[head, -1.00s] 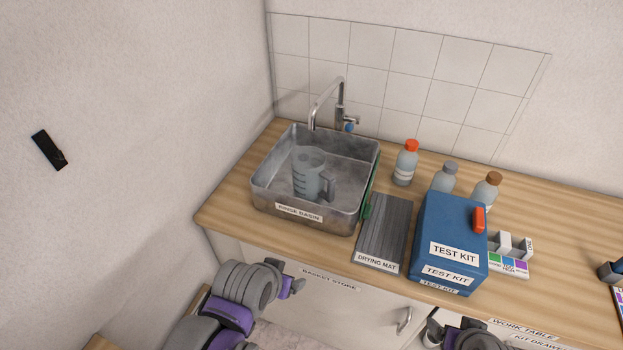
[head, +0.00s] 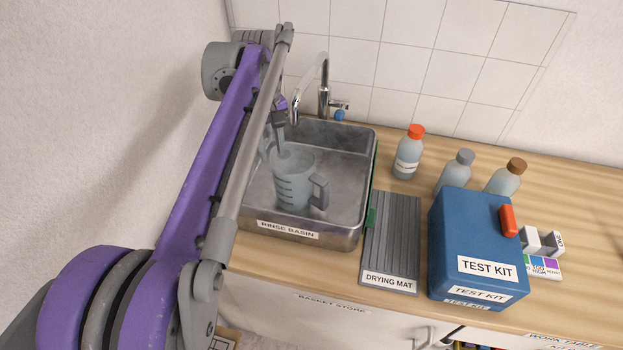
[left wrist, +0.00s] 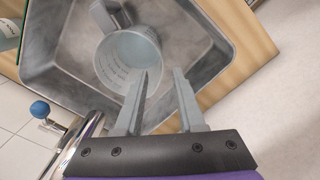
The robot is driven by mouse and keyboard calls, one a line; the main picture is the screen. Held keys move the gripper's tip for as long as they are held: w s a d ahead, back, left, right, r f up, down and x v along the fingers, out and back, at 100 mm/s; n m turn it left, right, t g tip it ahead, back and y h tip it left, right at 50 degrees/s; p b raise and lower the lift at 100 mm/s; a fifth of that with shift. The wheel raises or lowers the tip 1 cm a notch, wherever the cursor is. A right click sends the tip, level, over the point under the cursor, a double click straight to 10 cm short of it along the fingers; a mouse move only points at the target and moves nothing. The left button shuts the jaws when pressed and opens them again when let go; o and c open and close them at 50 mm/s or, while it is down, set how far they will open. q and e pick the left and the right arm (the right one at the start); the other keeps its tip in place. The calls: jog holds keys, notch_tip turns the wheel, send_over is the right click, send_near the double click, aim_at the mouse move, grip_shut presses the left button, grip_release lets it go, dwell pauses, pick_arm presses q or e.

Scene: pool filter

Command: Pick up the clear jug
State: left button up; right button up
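The clear jug (head: 292,190) stands upright in the metal rinse basin (head: 345,232), its handle toward the right in the head view. In the left wrist view the jug (left wrist: 128,62) shows from above, with its open mouth and printed scale. My left gripper (head: 275,143) is over the basin by the jug's back left rim, pointing down. In the left wrist view its two fingers (left wrist: 161,72) are apart with nothing gripped. One finger overlaps the jug's rim in the picture; I cannot tell whether it touches. My right gripper is out of view.
A tap (head: 322,88) stands behind the basin. The drying mat (head: 392,235) is right of it, then the blue test kit (head: 475,235). An orange-capped bottle (head: 408,155) and two other bottles stand behind. Counter at the far right is clear.

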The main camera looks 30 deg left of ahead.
pick_arm(q)
send_over(280, 199)
notch_tip(280, 199, down, 5)
jog(key=shift+s+d+f+b, duration=0.1)
jog(key=shift+f+b, duration=0.05)
jog(key=shift+f, duration=1.25)
jog(key=shift+d+f+b, duration=0.1)
jog(key=shift+f+b, duration=0.05)
jog(key=shift+f, duration=1.2)
grip_shut()
